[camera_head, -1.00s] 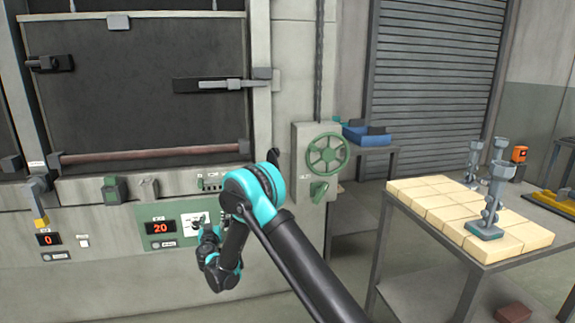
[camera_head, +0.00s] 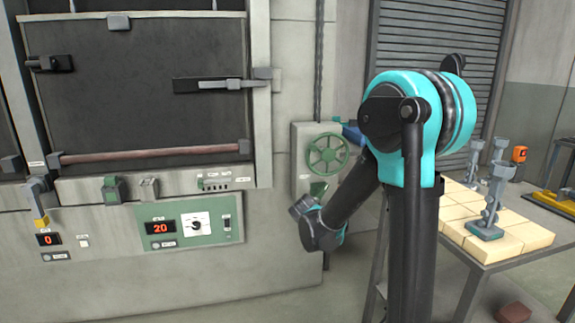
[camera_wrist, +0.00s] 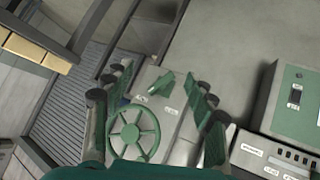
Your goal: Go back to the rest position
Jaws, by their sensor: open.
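My gripper shows in the wrist view (camera_wrist: 155,105) with its fingers spread apart and nothing between them. Beyond the fingers I see the green handwheel (camera_wrist: 133,132) and a green knob (camera_wrist: 161,84), with a gap I cannot measure. The gripper's fingers cannot be made out there. The furnace control panel (camera_head: 188,228) is clear of my arm and reads 20. The green handwheel (camera_head: 327,155) is on the wall box, partly above my arm.
The furnace door (camera_head: 140,85) is closed at the left, with a bar handle (camera_head: 150,153). A table (camera_head: 480,267) at the right holds pale bricks (camera_head: 520,238) and grey metal shell trees (camera_head: 492,190). My arm overlaps the table's left side. A shutter (camera_head: 450,30) stands behind.

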